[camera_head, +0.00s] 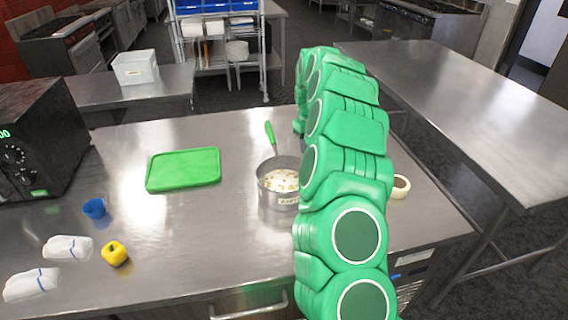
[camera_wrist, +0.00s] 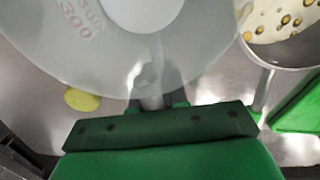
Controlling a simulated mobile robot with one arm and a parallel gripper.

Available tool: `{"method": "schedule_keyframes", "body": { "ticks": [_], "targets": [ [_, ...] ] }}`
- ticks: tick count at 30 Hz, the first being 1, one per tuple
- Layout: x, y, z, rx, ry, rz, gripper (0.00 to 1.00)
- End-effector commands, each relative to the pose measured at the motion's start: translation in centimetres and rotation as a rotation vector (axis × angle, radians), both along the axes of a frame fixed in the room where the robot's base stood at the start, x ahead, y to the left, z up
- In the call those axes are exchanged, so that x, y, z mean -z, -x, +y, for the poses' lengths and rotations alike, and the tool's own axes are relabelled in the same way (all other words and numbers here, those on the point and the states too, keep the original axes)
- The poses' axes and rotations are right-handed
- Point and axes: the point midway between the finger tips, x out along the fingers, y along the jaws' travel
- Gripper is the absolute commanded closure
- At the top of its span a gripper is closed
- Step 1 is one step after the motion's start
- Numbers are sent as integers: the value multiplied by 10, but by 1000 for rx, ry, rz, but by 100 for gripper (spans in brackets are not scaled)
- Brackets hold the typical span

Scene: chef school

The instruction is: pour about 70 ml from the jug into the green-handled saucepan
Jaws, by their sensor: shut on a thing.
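The green-handled saucepan (camera_head: 279,196) stands on the steel worktop left of my arm, its green handle (camera_head: 270,135) pointing away. It holds a pale liquid with brownish bits, and its edge shows at the upper right of the wrist view (camera_wrist: 290,54). The translucent jug (camera_wrist: 55,45), with red markings including "300", fills the upper left of the wrist view. My gripper (camera_wrist: 158,100) is shut on the jug's handle (camera_wrist: 150,80). The jug and saucepan appear side by side there. My arm hides the jug and gripper in the head view. The jug's tilt and fill level are unclear.
A green board (camera_head: 184,169) lies left of the saucepan. A blue cup (camera_head: 95,208), a yellow pepper-like thing (camera_head: 115,253) and folded white cloths (camera_head: 67,248) lie at the front left. A black oven (camera_head: 38,135) stands far left. A small round pale thing (camera_head: 400,187) sits right of my arm.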

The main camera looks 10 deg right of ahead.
Motion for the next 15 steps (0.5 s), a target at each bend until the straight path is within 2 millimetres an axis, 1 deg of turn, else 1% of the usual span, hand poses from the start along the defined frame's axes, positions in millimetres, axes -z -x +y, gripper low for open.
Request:
{"method": "schedule_keyframes", "body": {
  "ticks": [4, 8, 15],
  "targets": [
    [-1, 0, 0, 1, 2, -2, 100],
    [-6, 0, 2, 1, 20, -8, 100],
    [-26, 1, 6, -2, 106, -39, 100]
  ]
}}
